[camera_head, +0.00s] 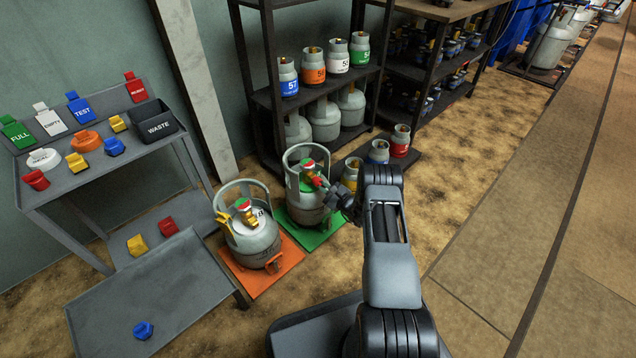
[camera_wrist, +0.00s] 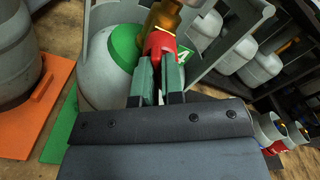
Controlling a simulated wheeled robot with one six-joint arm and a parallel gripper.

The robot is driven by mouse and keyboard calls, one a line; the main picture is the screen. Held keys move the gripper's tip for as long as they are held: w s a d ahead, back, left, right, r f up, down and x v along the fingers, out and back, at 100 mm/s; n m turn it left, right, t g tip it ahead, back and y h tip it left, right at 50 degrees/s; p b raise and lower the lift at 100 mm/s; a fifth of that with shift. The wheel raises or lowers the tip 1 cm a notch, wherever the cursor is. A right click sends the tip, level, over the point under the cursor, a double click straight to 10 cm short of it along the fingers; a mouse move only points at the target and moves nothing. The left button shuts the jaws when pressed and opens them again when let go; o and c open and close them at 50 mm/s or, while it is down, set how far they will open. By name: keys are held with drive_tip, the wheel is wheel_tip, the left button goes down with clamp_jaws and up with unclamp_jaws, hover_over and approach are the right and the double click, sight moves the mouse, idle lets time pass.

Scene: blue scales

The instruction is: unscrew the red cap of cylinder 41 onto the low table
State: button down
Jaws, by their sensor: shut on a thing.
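A grey gas cylinder (camera_head: 308,205) with a green top stands upright on a green mat (camera_head: 322,235). A partly covered "4" shows on its green label in the wrist view (camera_wrist: 182,56); the full number is not readable. Its red cap (camera_wrist: 161,43) sits on the brass valve (camera_wrist: 165,17), and it also shows in the head view (camera_head: 317,181). My gripper (camera_wrist: 158,70) reaches in from the right in the head view and is shut on the red cap, one finger on each side. The low table (camera_head: 185,310) is at the front left, with a blue cap (camera_head: 143,330) on it.
A second cylinder (camera_head: 250,238) stands on an orange mat (camera_head: 275,278), between the low table and my arm. A taller table (camera_head: 95,175) at left holds coloured tags, caps and a waste bin (camera_head: 152,122). Shelves of cylinders (camera_head: 325,90) stand behind. Open floor lies right.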

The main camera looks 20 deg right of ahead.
drive_tip(key=shift+s+a+f+n, duration=0.1)
drive_tip(key=shift+n, duration=0.9)
drive_tip(key=shift+n, duration=0.8)
drive_tip(key=shift+s+d, duration=0.25)
drive_tip(key=shift+s, duration=0.05)
drive_tip(key=shift+p+v, duration=0.35)
drive_tip(key=shift+v, duration=0.75)
drive_tip(key=p+v, duration=0.1)
drive_tip(key=v, duration=0.5)
